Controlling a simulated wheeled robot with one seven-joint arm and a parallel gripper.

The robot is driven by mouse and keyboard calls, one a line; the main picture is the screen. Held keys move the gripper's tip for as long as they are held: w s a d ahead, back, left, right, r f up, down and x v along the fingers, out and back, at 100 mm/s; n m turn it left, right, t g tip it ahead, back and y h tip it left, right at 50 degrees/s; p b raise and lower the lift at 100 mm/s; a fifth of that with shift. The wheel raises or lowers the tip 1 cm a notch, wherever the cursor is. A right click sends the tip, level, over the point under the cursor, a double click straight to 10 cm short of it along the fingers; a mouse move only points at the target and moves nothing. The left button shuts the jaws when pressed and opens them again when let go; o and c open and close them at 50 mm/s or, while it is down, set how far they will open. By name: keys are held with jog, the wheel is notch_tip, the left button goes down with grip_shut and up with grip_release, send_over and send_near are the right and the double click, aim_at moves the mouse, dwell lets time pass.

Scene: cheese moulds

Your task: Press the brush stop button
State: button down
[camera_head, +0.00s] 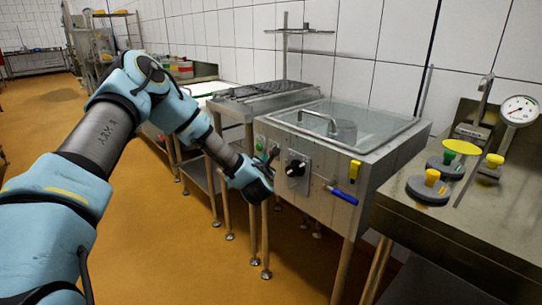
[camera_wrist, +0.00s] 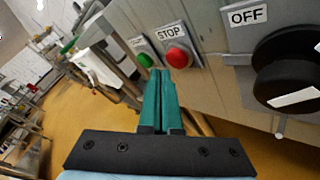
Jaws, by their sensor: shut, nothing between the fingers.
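The red stop button (camera_wrist: 178,57) sits on the front panel of a steel sink unit, under a label reading STOP. A green button (camera_wrist: 146,60) is just left of it in the wrist view. My gripper (camera_wrist: 161,74) is shut and empty, its teal fingers pressed together. In the wrist view the fingertips overlap the lower left edge of the red button; I cannot tell whether they touch it. In the head view my gripper (camera_head: 272,155) is close to the panel, left of the black knob, and the red button is not clearly visible.
A large black rotary knob (camera_wrist: 288,72) with an OFF label is right of the stop button. A blue-handled valve (camera_head: 343,195) is lower right on the sink unit (camera_head: 350,170). A steel table (camera_head: 470,215) with moulds (camera_head: 430,188) and a gauge (camera_head: 519,110) stands at right.

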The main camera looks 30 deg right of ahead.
jog(key=shift+d, duration=0.1)
dwell(0.5)
jog(key=shift+w+d+b, duration=0.1)
jog(key=shift+d+b, duration=0.25)
jog(key=shift+w+d+b, duration=0.1)
jog(key=shift+d+b, duration=0.2)
jog(key=shift+d, duration=0.2)
dwell(0.6)
dwell(0.4)
jog(key=shift+s+a, duration=0.2)
jog(key=shift+a, duration=0.7)
jog(key=shift+a, duration=0.15)
jog(key=shift+s+a, duration=0.25)
jog(key=shift+a, duration=0.95)
jog(key=shift+s+a, duration=0.25)
jog(key=shift+a, duration=0.9)
